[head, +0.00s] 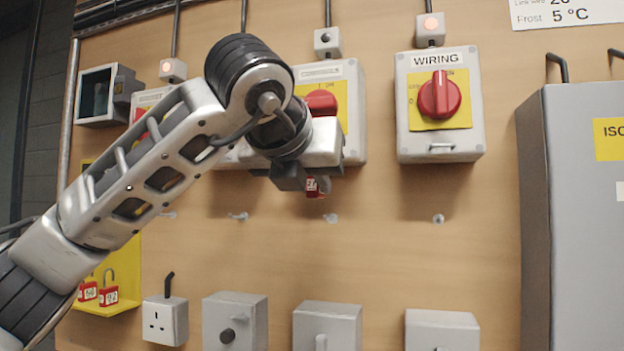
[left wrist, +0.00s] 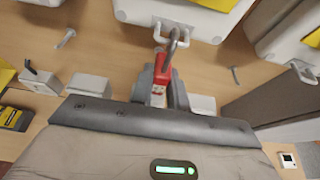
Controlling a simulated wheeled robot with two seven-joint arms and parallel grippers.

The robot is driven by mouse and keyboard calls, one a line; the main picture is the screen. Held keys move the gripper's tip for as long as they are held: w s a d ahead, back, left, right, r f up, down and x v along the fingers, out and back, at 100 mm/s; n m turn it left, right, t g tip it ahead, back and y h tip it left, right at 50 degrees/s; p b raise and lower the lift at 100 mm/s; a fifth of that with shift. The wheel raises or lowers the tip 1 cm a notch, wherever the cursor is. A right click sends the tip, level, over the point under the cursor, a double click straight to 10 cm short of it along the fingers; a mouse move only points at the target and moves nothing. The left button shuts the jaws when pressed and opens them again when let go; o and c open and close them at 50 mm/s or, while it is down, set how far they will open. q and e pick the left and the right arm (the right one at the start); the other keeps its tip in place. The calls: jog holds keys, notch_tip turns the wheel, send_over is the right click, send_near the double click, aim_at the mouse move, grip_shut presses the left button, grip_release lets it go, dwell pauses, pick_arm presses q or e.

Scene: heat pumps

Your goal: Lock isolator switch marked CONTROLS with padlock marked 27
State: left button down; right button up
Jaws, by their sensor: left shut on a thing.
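My left gripper (head: 305,186) is shut on a small red padlock (head: 318,187), just below the lower edge of the middle isolator switch (head: 352,110). That switch has a red knob on a yellow plate; its label is too small to read. In the left wrist view the padlock (left wrist: 161,78) sits between the fingers (left wrist: 160,92), its shackle up by a metal loop (left wrist: 160,31) on a white box. I cannot tell whether the shackle passes through the loop. The padlock's number is not readable. My right gripper is not in view.
The WIRING isolator (head: 440,105) is to the right, beside a grey cabinet (head: 575,215). Another isolator (head: 145,99) is partly hidden behind my left arm. Red padlocks (head: 108,295) hang on a yellow board (head: 126,255) at lower left. Grey boxes (head: 328,325) line the wall below.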

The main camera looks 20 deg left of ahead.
pick_arm(q)
jog(key=shift+f, duration=0.2)
jog(key=c, duration=1.3)
grip_release()
